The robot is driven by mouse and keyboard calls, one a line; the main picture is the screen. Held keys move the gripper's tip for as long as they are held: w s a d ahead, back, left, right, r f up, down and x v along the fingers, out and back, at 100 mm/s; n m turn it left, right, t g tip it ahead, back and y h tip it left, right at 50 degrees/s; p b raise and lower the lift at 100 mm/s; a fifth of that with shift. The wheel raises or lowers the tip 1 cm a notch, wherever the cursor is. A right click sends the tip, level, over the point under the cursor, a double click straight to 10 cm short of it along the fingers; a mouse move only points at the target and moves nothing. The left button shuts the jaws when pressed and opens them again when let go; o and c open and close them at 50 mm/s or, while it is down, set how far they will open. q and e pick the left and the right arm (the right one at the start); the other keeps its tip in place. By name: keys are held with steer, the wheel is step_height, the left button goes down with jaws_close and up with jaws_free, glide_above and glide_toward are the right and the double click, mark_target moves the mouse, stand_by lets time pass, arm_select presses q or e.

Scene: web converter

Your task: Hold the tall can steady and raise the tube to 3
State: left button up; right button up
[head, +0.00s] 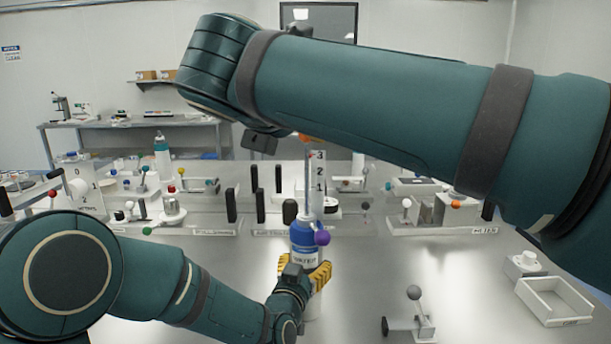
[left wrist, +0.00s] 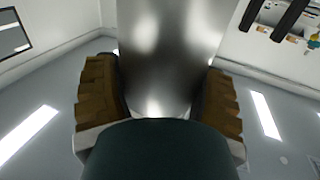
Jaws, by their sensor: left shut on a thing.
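The tall can (head: 303,236) stands upright at the middle of the metal table, with a blue upper part, a lettered label and a paler lower part. A thin upright tube (head: 307,185) rises above it beside a white scale (head: 319,178) marked 3, 2, 1. An orange piece (head: 306,138) shows near the top, partly behind my right arm. A purple ball (head: 322,238) sits at the can's right side. My left gripper (head: 306,277) is shut around the can's lower part; the left wrist view shows a shiny cylinder (left wrist: 168,50) between its yellow-brown fingers. My right gripper is hidden.
My right arm crosses above the can and hides much of the back. Lever fixtures and black posts (head: 260,205) line the table behind. A grey-ball lever (head: 413,293) and a white open tray (head: 553,302) are at front right. Bare table lies between.

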arm_select(q)
steer(key=shift+r, duration=0.15)
steer(key=o, duration=1.2)
steer(key=shift+o, duration=0.2)
steer(key=v, duration=1.2)
